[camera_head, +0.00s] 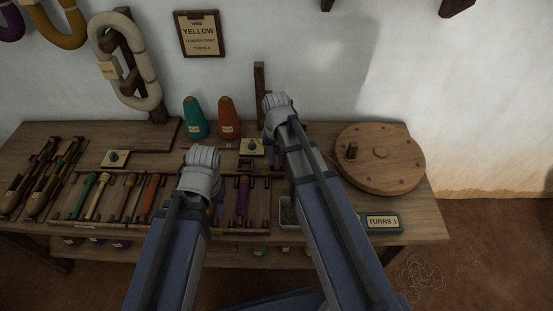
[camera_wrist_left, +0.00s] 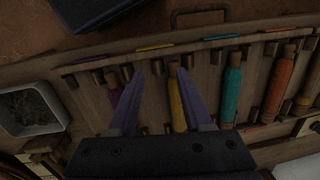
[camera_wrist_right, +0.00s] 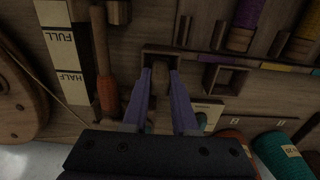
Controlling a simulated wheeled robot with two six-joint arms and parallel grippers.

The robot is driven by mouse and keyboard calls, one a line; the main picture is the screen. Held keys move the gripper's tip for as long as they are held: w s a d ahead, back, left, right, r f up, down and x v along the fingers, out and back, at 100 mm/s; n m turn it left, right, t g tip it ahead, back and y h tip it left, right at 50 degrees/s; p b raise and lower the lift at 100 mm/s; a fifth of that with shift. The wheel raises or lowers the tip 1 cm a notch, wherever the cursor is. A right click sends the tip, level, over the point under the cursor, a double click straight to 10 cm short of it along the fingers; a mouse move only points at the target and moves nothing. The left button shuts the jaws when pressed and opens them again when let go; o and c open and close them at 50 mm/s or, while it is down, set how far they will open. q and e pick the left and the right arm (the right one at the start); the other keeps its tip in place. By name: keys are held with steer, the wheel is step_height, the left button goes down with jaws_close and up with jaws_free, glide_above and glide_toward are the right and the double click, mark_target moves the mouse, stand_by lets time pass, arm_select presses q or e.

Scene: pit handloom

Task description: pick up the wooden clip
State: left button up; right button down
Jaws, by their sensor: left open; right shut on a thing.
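In the right wrist view my right gripper (camera_wrist_right: 161,78) is shut on a small brown wooden piece (camera_wrist_right: 160,74), which looks like the wooden clip. It sits at a small square wooden holder on the table. I cannot tell whether it is clear of the holder. In the head view my right gripper (camera_head: 276,104) is over the back of the table, and the clip is hidden behind it. My left gripper (camera_wrist_left: 160,74) is open above the bobbin rack, with a yellow bobbin (camera_wrist_left: 176,97) beside and below one finger. It also shows in the head view (camera_head: 203,162).
A round wooden disc (camera_head: 382,157) lies at the right of the table. Teal (camera_head: 194,119) and orange (camera_head: 229,119) cones stand at the back. A red-handled tool (camera_wrist_right: 107,90) and a FULL/HALF gauge (camera_wrist_right: 66,50) lie beside my right gripper. A grey tray (camera_wrist_left: 32,108) is near the left.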

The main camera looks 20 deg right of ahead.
mark_target(277, 157)
step_height(277, 157, up, 9)
steer(key=p, duration=0.9)
steer(key=shift+r, duration=0.2)
